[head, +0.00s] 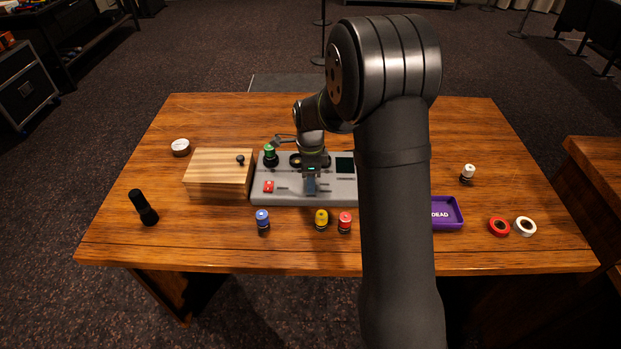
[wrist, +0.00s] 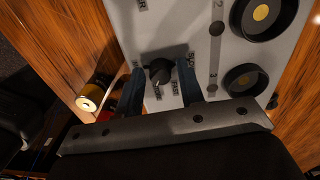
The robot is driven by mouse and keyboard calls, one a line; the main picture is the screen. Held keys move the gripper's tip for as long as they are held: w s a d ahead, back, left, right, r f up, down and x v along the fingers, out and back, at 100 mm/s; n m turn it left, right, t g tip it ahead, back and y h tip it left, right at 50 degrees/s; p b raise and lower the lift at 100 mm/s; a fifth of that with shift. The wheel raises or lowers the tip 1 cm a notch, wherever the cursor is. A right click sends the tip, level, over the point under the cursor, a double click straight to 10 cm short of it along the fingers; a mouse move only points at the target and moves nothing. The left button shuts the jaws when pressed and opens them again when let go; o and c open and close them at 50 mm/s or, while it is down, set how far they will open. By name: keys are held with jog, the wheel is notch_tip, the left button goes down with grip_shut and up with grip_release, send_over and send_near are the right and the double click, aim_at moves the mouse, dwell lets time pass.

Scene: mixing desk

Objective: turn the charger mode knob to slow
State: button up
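The grey charger (head: 290,199) lies in the middle of the wooden table. In the wrist view its face shows the small black mode knob (wrist: 160,72), with small labels around it that are too blurred to read surely. A light mark shows on the knob's lower side. My gripper (wrist: 161,82) is open, with one dark blue finger on each side of the knob and a visible gap to it. In the head view my gripper (head: 311,184) is over the charger's front middle and hides the knob. A green-topped battery (head: 269,151) stands at the charger's left bay.
Blue (head: 262,217), yellow (head: 321,217) and red (head: 345,220) batteries stand in front of the charger. A wooden box (head: 215,168) is close on its left. A purple tray (head: 447,222) is to the right, partly behind my arm. A red switch (head: 268,187) sits on the charger's left.

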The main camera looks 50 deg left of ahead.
grip_shut()
jog(key=shift+n, duration=0.4)
jog(key=n, duration=0.4)
jog(key=shift+n, duration=0.4)
jog(key=n, duration=0.5)
jog(key=shift+t, duration=0.3)
jog(key=n, duration=0.6)
jog(key=shift+d+n, duration=0.15)
jog(key=shift+n, duration=0.25)
jog(key=n, duration=0.6)
jog(key=shift+n, duration=0.4)
